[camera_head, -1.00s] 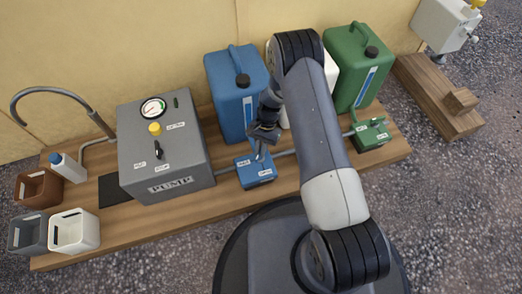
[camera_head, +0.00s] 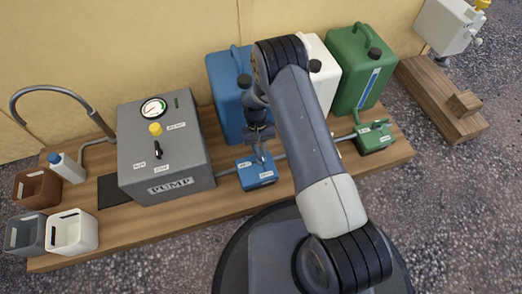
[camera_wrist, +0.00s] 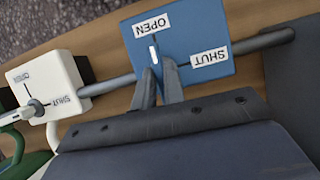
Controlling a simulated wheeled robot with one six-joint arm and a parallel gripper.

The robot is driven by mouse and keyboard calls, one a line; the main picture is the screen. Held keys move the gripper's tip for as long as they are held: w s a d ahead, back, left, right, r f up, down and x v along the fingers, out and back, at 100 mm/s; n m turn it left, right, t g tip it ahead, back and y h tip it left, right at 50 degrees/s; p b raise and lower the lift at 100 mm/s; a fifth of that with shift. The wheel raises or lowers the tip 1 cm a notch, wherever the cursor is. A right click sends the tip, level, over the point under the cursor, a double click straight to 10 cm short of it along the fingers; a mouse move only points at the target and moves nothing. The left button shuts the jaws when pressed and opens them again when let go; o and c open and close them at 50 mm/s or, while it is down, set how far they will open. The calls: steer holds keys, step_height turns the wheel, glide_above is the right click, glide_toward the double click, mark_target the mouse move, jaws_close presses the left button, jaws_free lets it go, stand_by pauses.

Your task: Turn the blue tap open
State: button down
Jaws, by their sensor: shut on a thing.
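The blue tap (camera_head: 256,176) is a small blue box on the pipe in front of the blue canister. In the wrist view its blue face (camera_wrist: 190,30) carries an OPEN label and a SHUT label. My gripper (camera_head: 260,149) is over the tap. In the wrist view my gripper's two fingers (camera_wrist: 158,78) are closed around the tap's handle (camera_wrist: 153,54), whose pale tip shows between the fingertips close to the OPEN label. The fingers hide the rest of the handle.
A grey pump box (camera_head: 165,160) stands left of the tap. Blue (camera_head: 226,95), white (camera_head: 325,75) and green (camera_head: 362,72) canisters stand behind. A white tap (camera_wrist: 48,85) sits beside the blue one in the wrist view; a green tap (camera_head: 374,138) is farther right.

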stand_by(0.4)
steer(key=c, duration=1.5)
jaws_free()
steer(key=p+v, duration=0.4)
steer(key=v, duration=0.6)
steer(key=shift+w+a+r, duration=0.1)
steer(key=shift+w+r, duration=0.05)
steer(key=shift+r, duration=0.2)
